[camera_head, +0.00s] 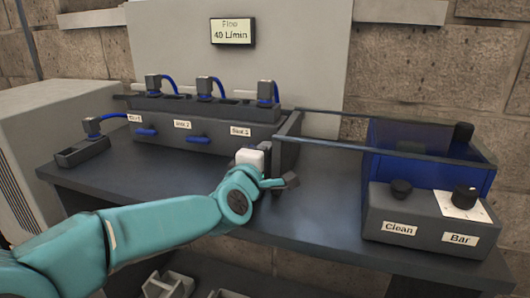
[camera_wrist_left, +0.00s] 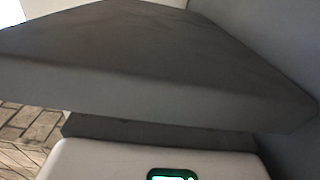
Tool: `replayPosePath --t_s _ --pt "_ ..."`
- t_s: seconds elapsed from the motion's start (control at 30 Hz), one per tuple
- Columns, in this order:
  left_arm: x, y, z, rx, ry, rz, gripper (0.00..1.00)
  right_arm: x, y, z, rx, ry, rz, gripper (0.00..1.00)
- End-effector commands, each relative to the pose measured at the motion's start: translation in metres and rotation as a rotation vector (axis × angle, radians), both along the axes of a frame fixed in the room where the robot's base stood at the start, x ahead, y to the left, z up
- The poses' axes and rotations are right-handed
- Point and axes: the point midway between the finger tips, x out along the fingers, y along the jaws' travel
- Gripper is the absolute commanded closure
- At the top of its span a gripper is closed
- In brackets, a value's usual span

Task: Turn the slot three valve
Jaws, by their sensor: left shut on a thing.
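A dark grey manifold block (camera_head: 166,146) stands on the bench with labels for slots 1, 2 and 3. The slot 3 label (camera_head: 240,131) is at its right end. Blue valve handles show under slot 1 (camera_head: 145,132) and slot 2 (camera_head: 197,139), both lying roughly level. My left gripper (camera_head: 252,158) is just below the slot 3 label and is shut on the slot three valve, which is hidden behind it. The left wrist view shows a dark grey surface close ahead and my pale gripper housing with a green light. My right gripper is not in view.
Several plugs with blue hoses sit on top of the block. A separate plug stands in a small holder (camera_head: 83,152) at left. On the right are a blue tank (camera_head: 410,165) and a knob box (camera_head: 413,246) labelled Clean and Bar. A display (camera_head: 232,32) reads 40 L/min.

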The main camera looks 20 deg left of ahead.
Motion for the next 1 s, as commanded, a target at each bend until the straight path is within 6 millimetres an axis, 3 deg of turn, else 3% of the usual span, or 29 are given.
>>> replayPosePath --t_s 0.53,0.57,0.6,1.0 --pt "0.0001 0.0 -0.0002 0.024 -0.002 0.0 1.0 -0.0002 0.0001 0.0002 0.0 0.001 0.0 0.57" --pt "0.0001 0.0 -0.0002 0.024 -0.002 0.0 0.76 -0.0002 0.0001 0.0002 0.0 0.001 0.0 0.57" --pt "0.0001 0.0 -0.0002 0.023 -0.002 0.0 0.63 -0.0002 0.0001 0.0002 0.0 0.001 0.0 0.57" --pt "-0.0072 0.0007 0.001 0.02 -0.003 0.0 0.6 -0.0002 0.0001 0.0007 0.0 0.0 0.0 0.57"
